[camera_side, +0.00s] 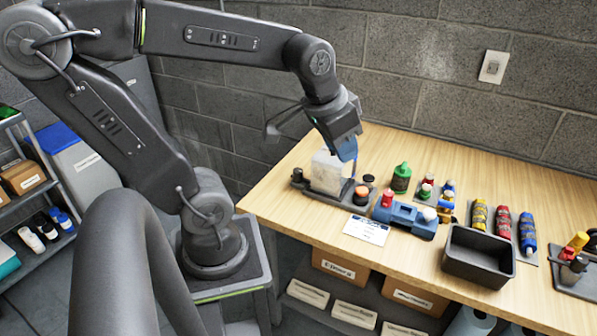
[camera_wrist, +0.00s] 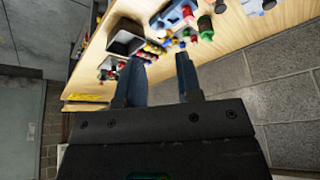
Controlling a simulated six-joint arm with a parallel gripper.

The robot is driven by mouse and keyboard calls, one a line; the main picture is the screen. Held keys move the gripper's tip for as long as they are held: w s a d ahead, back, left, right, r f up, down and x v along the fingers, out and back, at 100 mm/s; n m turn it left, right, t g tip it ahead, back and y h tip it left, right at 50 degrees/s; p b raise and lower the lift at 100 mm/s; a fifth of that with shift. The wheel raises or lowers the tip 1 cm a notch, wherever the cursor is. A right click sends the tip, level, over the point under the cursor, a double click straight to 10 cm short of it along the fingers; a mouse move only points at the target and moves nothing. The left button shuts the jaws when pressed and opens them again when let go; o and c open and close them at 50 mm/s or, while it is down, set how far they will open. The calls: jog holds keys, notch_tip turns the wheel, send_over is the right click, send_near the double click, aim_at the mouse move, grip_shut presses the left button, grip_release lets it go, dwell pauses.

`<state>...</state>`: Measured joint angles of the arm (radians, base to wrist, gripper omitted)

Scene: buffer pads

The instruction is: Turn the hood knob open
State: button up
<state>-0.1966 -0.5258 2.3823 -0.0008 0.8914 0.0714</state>
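A whitish, see-through box that looks like the hood (camera_side: 326,172) stands upright on a dark base (camera_side: 299,182) near the table's left end in the side view. A round dark knob with an orange-brown band (camera_side: 361,195) sits at the right end of this base. I cannot tell for sure that it is the hood knob. My gripper (camera_side: 347,158) is above the hood's right side, its blue fingers pointing down and partly hiding the box's edge. In the wrist view my gripper (camera_wrist: 161,70) has its two fingers apart with nothing held between them. I cannot make out the hood there.
A blue block (camera_side: 405,218) with red and white tops, a green bottle (camera_side: 401,178) and a white card (camera_side: 367,229) lie close to the right. Beyond are small bottles and a dark empty tray (camera_side: 478,255). The table (camera_side: 440,150) is bare toward the wall.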

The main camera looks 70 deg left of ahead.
jog(key=o, duration=0.3)
jog(key=w+a+f+n+g, duration=0.1)
jog(key=w+a, duration=0.3)
jog(key=a, duration=0.4)
jog(key=shift+a+f+n+g, duration=0.25)
jog(key=shift+f+n+g, duration=0.2)
jog(key=shift+f, duration=0.25)
jog(key=shift+o, duration=0.8)
jog(key=w+a+f+n+g, duration=0.1)
jog(key=a+f, duration=0.2)
jog(key=a, duration=0.6)
jog(key=shift+w+f+n, duration=0.2)
jog(key=shift+f+n, duration=0.15)
jog(key=shift+f, duration=0.05)
jog(key=n+g, duration=0.2)
send_over(298, 170)
notch_tip(298, 170, down, 8)
jog(key=shift+h, duration=0.4)
notch_tip(298, 170, down, 14)
jog(key=shift+r, duration=0.1)
